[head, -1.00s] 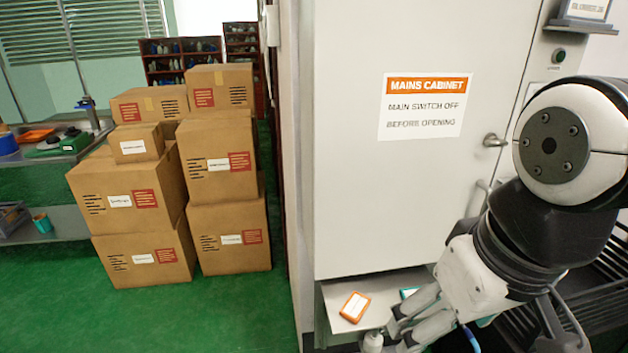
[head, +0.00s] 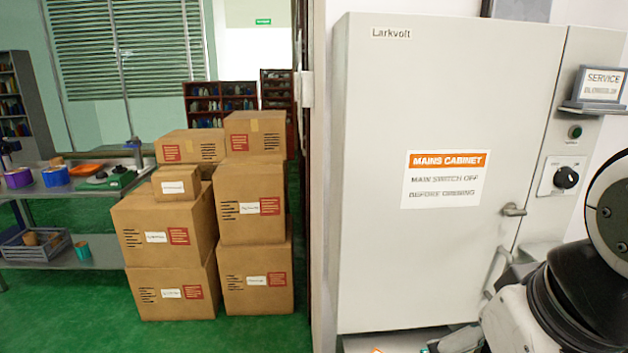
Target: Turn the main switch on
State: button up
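The mains cabinet (head: 400,260) is a tall light-grey box at the right, with its door closed. On its narrow right panel is a black rotary knob (head: 566,178) on a white plate, which looks like the main switch. The plate's markings are too small to read. My arm is at the lower right, close to the panel and below the knob. Only a small part of my gripper (head: 457,342) shows at the bottom edge, below the cabinet door and well away from the knob. Its fingertips are cut off, so its opening is hidden.
A round green lamp or button (head: 575,132) sits above the knob, under a small service sign (head: 602,84) on a ledge. A door handle (head: 513,210) sticks out left of the panel. Stacked cartons (head: 255,205) and a bench (head: 80,185) stand at the left.

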aim_at(565, 178)
jog(key=z, duration=0.85)
